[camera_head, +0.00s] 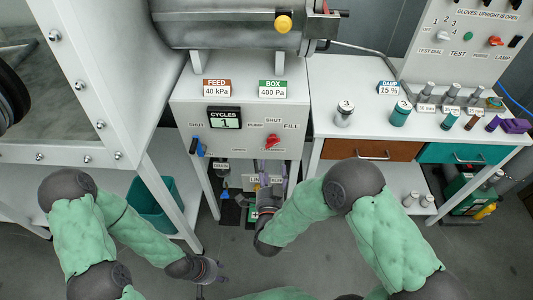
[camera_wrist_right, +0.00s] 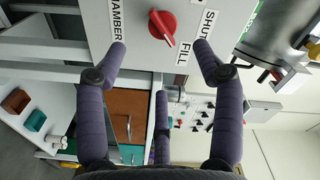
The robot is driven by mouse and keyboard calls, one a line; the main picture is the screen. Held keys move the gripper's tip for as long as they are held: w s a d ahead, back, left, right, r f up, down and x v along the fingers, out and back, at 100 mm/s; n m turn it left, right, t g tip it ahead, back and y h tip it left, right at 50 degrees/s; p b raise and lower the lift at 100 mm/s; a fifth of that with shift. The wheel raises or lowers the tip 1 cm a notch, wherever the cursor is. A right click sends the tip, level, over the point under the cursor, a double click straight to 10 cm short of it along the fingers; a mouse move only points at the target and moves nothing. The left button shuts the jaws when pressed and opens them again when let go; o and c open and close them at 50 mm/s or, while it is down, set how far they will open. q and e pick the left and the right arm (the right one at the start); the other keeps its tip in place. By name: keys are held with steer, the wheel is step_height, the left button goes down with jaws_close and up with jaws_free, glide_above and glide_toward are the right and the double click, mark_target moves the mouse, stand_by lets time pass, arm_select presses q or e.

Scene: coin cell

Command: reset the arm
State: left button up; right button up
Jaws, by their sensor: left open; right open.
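My right arm in its green sleeve reaches in from the right in the camera_head view, and its right gripper (camera_head: 270,183) is in front of the white cabinet's lower front, below the red knob (camera_head: 272,142). In the right wrist view the purple fingers of this gripper (camera_wrist_right: 160,58) are spread apart with nothing between them. The red knob (camera_wrist_right: 162,27) shows beyond the fingertips, between the CHAMBER, SHUT and FILL labels; I cannot tell that any finger touches it. My left gripper (camera_head: 208,274) hangs low over the floor, open and empty, its fingers small and dark.
The white cabinet (camera_head: 186,115) carries a cycle counter (camera_head: 225,118) and a blue lever (camera_head: 197,146). A metal cylinder (camera_head: 240,25) sits above. A teal bin (camera_head: 150,205) stands left. The right bench (camera_head: 350,75) holds several small containers. Floor between my arms is clear.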

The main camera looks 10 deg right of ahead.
step_height(320, 180, down, 12)
steer(key=s+a+n+g+y+p, duration=0.2)
steer(key=s+n+g+y+p, duration=0.15)
steer(key=n+g+y, duration=0.35)
steer(key=s+a+f+n+g+y+p, duration=0.1)
steer(key=s+f+n+g+p, duration=0.1)
steer(key=s+g, duration=0.3)
steer(key=s+a+f+n+g+y+p, duration=0.1)
steer(key=s+f+g, duration=0.3)
steer(key=s, duration=0.8)
steer(key=shift+f+n+g+p, duration=0.35)
steer(key=shift+n+g+p, duration=0.1)
steer(key=shift+n+g, duration=0.05)
steer(key=shift+w, duration=0.15)
